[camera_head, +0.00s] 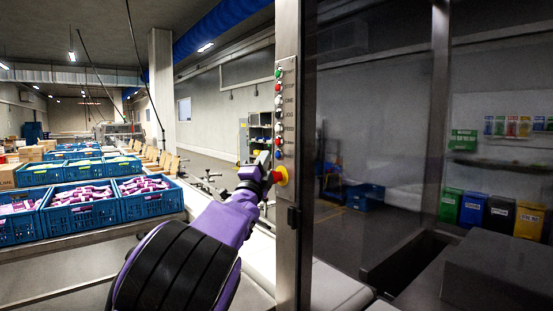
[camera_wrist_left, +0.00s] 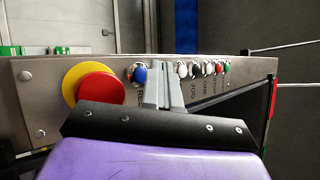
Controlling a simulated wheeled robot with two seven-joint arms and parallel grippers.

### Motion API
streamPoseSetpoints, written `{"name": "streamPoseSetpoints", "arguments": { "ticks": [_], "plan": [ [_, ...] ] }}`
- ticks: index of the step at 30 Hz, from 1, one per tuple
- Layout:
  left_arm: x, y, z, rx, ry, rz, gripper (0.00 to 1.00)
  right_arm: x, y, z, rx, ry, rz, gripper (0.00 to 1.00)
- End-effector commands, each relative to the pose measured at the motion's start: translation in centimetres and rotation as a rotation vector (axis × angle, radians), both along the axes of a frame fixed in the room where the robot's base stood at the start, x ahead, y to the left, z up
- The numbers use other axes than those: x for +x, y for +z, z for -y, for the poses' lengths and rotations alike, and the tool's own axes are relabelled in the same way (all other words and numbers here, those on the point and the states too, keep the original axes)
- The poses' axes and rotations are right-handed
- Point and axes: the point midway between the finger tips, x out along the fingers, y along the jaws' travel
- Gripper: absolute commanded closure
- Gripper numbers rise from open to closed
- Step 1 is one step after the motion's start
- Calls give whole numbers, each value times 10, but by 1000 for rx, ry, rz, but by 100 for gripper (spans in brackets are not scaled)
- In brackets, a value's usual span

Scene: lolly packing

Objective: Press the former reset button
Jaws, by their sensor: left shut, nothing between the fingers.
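A steel post carries a vertical row of small buttons. The lowest is a blue button (camera_head: 279,154), just above a red emergency knob on a yellow collar (camera_head: 280,176). My left gripper (camera_head: 267,157) is shut and empty, with its tips close beside the blue button. In the left wrist view the blue button (camera_wrist_left: 138,74) is just left of the shut fingers (camera_wrist_left: 165,85), and its label is partly hidden. I cannot tell whether the tips touch the panel. My right gripper is not in view.
The steel panel (camera_wrist_left: 40,100) also holds white, black, red and green buttons above the blue one. The red knob (camera_wrist_left: 100,88) sits close to my left gripper. Blue crates (camera_head: 85,220) with purple packs stand at the left. Glass lies right of the post.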

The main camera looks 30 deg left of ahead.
Motion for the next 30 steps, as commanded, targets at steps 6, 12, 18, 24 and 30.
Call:
{"name": "streamPoseSetpoints", "arguments": {
  "ticks": [6, 12, 18, 24, 30],
  "plan": [
    [-21, -4, -8, -1, 1, 2, 100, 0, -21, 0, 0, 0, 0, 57],
    [-37, -3, -15, 0, 1, 2, 100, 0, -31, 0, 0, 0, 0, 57],
    [-40, -1, -16, -1, 0, 0, 100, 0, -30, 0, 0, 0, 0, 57],
    [-39, -1, -16, -1, 0, 0, 100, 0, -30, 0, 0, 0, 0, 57],
    [-39, -1, -16, -1, 0, 1, 100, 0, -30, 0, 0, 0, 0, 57]
  ]
}}
